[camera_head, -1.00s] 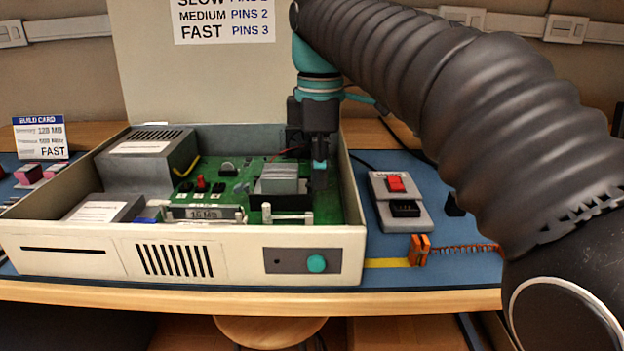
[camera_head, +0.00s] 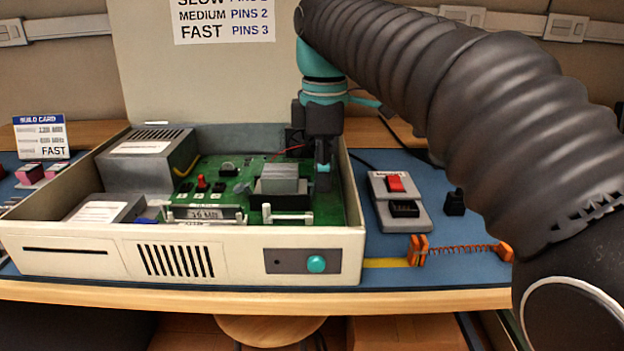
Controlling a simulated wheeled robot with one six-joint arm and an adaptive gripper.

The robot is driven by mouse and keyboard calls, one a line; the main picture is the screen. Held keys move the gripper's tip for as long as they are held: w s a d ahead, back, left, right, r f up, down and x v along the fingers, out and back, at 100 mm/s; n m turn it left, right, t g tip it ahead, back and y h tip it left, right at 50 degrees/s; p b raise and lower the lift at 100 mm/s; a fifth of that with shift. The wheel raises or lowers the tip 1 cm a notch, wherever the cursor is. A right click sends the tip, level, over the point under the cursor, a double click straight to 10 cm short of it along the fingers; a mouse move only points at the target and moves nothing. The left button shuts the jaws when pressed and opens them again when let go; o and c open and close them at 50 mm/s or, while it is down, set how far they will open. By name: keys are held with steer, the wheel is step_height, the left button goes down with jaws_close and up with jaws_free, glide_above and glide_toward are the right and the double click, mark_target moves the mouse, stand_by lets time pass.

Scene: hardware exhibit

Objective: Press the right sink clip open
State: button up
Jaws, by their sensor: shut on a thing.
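The heat sink (camera_head: 279,180) is a grey finned block on a black base, on the green circuit board (camera_head: 220,172) inside the open computer case. My gripper (camera_head: 323,180) points down just right of the heat sink, beside the case's right wall. Its dark fingers are shut at the spot of the right sink clip. They hide the clip, so its position, pressed or not, cannot be told. A small teal patch shows low on the fingers.
The beige case walls (camera_head: 354,205) stand close on the gripper's right. White latches and a memory module (camera_head: 204,213) lie in front. Right of the case are a grey unit with a red switch (camera_head: 396,183), a black block (camera_head: 454,202) and an orange coiled cord (camera_head: 465,249).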

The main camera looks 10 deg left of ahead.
steer(key=shift+w+d+f+p, duration=0.1)
steer(key=shift+d+f+p, duration=0.2)
steer(key=shift+d, duration=0.05)
stand_by(0.8)
steer(key=o, duration=0.4)
steer(key=shift+o, duration=0.2)
steer(key=shift+r+p, duration=1.15)
steer(key=shift+r, duration=2.35)
